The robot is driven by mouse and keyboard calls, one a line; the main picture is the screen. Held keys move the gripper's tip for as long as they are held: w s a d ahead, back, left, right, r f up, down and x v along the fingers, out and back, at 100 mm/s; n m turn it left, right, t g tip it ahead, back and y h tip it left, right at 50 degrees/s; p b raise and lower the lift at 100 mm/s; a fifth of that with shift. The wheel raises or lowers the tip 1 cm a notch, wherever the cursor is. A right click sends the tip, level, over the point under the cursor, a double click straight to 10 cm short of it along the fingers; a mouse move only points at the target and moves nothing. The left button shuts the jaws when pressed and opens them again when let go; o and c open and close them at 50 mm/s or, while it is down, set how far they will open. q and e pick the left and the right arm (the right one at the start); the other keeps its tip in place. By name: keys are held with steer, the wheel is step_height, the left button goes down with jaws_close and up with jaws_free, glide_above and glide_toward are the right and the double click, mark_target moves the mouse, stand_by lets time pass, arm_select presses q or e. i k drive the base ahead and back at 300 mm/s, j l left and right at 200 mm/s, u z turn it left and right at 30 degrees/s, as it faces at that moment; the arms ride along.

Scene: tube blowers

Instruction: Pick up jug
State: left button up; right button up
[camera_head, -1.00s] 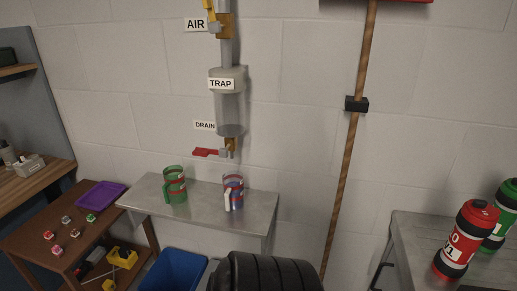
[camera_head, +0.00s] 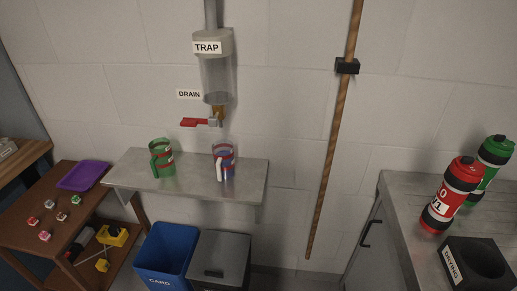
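Two jugs stand upright on a grey wall shelf (camera_head: 195,182) in the head view. The green jug (camera_head: 163,160) is on the left, with its handle toward the lower left. The clear jug (camera_head: 226,163), with red and blue marks and a white handle, is to its right, below the drain valve (camera_head: 216,120). The task does not say which jug it means. Neither of my grippers shows in the head view, and nothing is touching either jug.
A blue bin (camera_head: 163,258) and a grey bin (camera_head: 221,263) stand below the shelf. A brown table (camera_head: 30,200) with a purple tray (camera_head: 84,176) is at left. At right, a grey cabinet top (camera_head: 400,200) holds red and green bottles (camera_head: 452,195) and a black box (camera_head: 478,265).

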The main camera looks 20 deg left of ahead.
mark_target(223, 164)
steer(key=u, duration=0.85)
